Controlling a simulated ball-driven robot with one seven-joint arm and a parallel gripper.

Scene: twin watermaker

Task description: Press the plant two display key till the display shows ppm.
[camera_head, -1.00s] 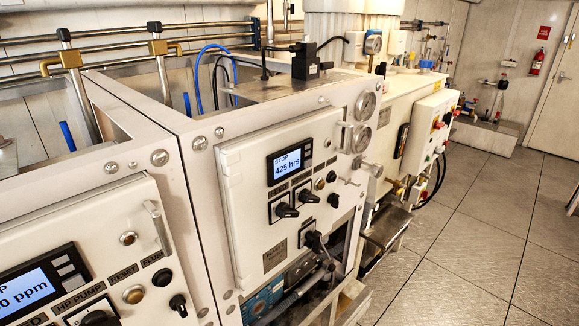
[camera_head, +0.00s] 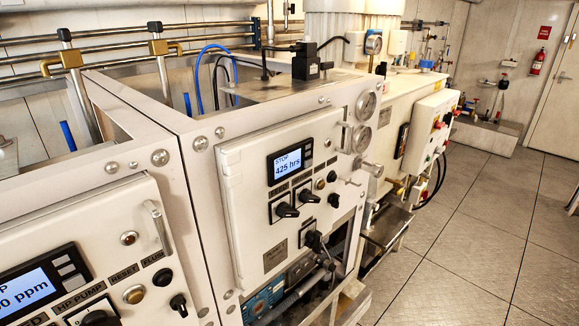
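A white control panel in the middle carries a small display (camera_head: 288,165) that reads "STOP" and "425 hrs". A narrow column of dark keys (camera_head: 308,152) sits at the right side of this display. A second, nearer panel at the lower left has a display (camera_head: 28,292) whose visible part reads "0 ppm", cut off by the picture's edge. Its grey keys (camera_head: 68,271) are in a column at its right. The panel's nameplate (camera_head: 275,255) is too small to read, so I cannot tell which panel is plant two. My gripper is not in view.
Black rotary switches (camera_head: 286,210) and a door handle (camera_head: 346,138) stick out from the middle panel. A valve with a pipe (camera_head: 300,291) juts out below it. A white box with coloured buttons (camera_head: 428,130) is farther back. The tiled floor (camera_head: 470,245) at right is clear.

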